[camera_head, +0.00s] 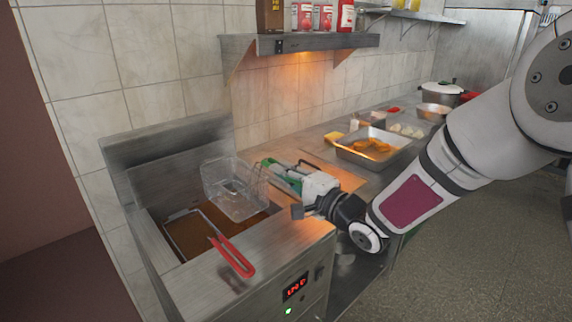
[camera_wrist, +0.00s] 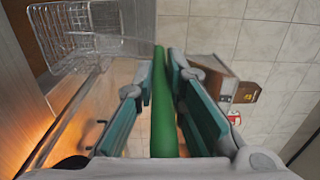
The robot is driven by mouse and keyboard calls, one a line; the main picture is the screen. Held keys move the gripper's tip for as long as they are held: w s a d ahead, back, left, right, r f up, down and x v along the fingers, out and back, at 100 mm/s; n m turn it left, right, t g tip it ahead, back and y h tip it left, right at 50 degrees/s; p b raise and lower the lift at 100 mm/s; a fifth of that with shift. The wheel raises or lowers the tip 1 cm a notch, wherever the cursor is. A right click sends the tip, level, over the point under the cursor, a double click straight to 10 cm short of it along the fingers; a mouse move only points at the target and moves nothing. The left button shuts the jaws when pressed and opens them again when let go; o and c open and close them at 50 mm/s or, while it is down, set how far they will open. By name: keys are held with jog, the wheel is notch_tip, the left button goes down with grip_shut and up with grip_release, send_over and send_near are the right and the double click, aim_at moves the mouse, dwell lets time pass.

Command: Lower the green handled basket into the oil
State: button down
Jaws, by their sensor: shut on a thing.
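The wire basket (camera_head: 233,188) with the green handle hangs tilted above the right part of the fryer. Its green handle (camera_wrist: 163,110) runs between my gripper's fingers in the wrist view. My gripper (camera_head: 283,180) is shut on that handle, to the right of the basket. The basket's mesh also shows at the upper left of the wrist view (camera_wrist: 75,32). Brown oil (camera_head: 192,237) fills the fryer vat below and to the left. A second basket with a red handle (camera_head: 232,257) sits in the left part of the vat.
The fryer's steel back panel (camera_head: 168,145) rises behind the vat. A wall shelf (camera_head: 300,42) with bottles and cans hangs above. A steel tray of food (camera_head: 373,150) and a lidded pot (camera_head: 441,92) stand on the counter to the right.

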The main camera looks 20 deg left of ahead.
notch_tip(320, 180, down, 15)
jog(key=b, duration=0.8)
jog(key=shift+f+b, duration=0.65)
jog(key=shift+b, duration=0.05)
dwell(0.4)
jog(key=c, duration=1.6)
grip_release()
jog(key=shift+o, duration=0.2)
jog(key=shift+f, duration=0.1)
jog(key=shift+d, duration=0.1)
